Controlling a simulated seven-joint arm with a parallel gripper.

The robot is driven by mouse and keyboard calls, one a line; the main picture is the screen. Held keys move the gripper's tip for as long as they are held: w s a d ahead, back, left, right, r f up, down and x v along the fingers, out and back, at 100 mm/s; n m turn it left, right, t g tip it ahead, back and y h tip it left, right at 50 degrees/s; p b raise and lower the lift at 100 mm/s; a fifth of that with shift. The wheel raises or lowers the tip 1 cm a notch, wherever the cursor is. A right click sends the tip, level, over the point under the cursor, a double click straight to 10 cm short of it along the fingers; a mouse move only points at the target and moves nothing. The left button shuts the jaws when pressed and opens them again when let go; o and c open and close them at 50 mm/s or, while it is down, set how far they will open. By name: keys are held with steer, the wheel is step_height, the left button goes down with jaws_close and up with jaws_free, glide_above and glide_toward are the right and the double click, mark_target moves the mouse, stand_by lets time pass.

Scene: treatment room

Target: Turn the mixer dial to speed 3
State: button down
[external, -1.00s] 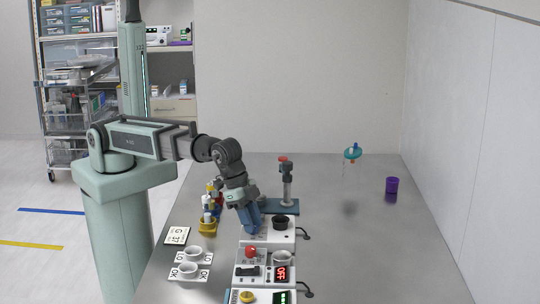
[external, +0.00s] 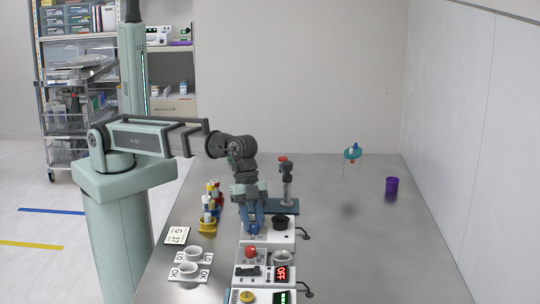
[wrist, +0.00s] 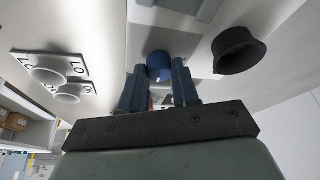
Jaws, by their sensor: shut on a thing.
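The mixer (external: 285,237) is a white box on the bench with a black cup (external: 281,222) on its top. The cup also shows in the wrist view (wrist: 238,51). A round blue dial (wrist: 158,68) sits on the mixer's face, between my gripper's fingertips in the wrist view (wrist: 160,82). My gripper (external: 252,230) is shut on this dial, at the mixer's left part in the external view. The fingers hide the dial there, and I cannot read its speed marks or pointer.
Two white cups on labelled plates (external: 190,271) are to the left. The right bench is mostly clear.

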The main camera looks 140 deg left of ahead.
stand_by(0.4)
steer(key=c, duration=0.8)
jaws_free()
steer(key=shift+c, duration=0.2)
steer(key=v, duration=1.3)
steer(key=shift+r, duration=0.35)
steer(key=shift+s, duration=0.1)
